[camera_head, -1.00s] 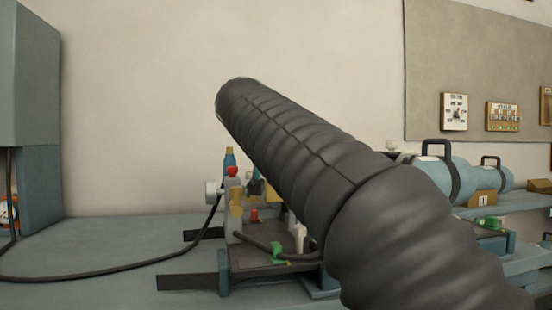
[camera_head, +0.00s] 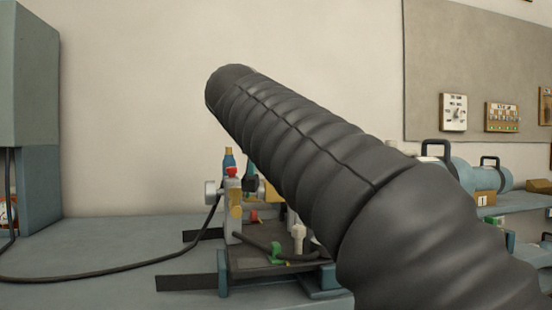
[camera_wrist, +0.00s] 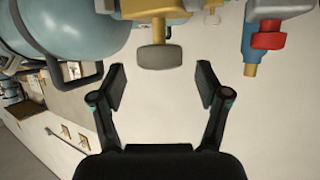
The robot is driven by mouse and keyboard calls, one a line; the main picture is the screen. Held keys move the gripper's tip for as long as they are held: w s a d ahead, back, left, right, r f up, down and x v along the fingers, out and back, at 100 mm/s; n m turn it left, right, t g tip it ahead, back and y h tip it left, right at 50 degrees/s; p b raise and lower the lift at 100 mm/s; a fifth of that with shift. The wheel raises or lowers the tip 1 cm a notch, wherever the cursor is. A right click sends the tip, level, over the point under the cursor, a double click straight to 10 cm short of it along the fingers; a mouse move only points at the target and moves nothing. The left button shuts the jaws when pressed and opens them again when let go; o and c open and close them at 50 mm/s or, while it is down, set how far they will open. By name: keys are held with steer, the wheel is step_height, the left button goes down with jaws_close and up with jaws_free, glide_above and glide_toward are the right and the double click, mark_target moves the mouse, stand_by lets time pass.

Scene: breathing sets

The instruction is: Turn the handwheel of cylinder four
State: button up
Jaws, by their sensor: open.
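In the wrist view a grey handwheel (camera_wrist: 159,58) sits on a brass valve (camera_wrist: 150,28) at the top centre. No number shows on it, so I cannot tell which cylinder it belongs to. My gripper (camera_wrist: 161,82) is open and empty. Its fingers stand apart to the left and right of the handwheel, which shows beyond the gap between their tips; I see no contact. A light blue cylinder (camera_wrist: 85,25) with a black handle is at the upper left. In the head view my dark arm hides the gripper and the handwheel.
A red knob (camera_wrist: 268,41) on a blue and brass fitting hangs at the wrist view's upper right. In the head view, a bench rig (camera_head: 275,258) with a black hose stands left of my arm. Blue cylinders (camera_head: 455,175) lie on a shelf at right. The left bench is mostly clear.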

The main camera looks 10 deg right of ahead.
steer(key=v, duration=0.9)
